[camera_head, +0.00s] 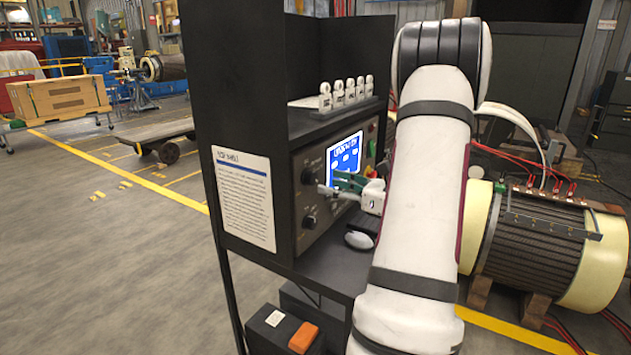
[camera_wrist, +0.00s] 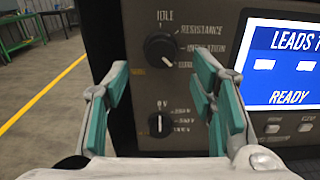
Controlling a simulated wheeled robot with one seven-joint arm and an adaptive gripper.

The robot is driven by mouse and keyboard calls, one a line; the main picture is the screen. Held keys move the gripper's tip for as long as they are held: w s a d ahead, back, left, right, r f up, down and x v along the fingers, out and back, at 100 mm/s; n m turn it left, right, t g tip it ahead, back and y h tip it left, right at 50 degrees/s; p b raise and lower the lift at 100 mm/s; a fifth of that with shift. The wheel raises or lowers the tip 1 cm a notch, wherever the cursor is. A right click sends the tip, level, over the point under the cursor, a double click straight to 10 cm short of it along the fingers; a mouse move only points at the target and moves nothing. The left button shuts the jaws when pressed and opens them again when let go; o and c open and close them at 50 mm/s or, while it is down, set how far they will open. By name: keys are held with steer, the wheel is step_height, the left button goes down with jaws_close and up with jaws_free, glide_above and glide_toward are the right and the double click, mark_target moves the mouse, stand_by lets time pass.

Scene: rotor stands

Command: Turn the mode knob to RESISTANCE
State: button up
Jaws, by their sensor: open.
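The mode knob (camera_wrist: 160,49) is the upper black round knob on the grey test panel, with IDLE, RESISTANCE, INSULATION and a partly blurred last label around it. A pale mark shows at its lower right edge, towards that last label; the exact setting is hard to read. In the head view the knob (camera_head: 309,174) sits left of the screen. My gripper (camera_wrist: 160,80) is open and empty, its teal-padded fingers apart on either side of the knob column, not visibly touching the knob. In the head view my gripper (camera_head: 345,188) is in front of the panel.
A lower knob (camera_wrist: 160,124) marked with voltages sits below the mode knob. The lit screen (camera_wrist: 287,66) reads LEADS and READY. A dark shelf surface (camera_head: 335,266) lies beneath. A cabinet side wall with a notice (camera_head: 244,198) stands left. A wound stator (camera_head: 540,245) is at right.

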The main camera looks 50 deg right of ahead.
mark_target(315, 180)
steer(key=shift+w+a, duration=0.15)
steer(key=shift+w, duration=2.6)
steer(key=shift+c, duration=0.5)
steer(key=c, duration=1)
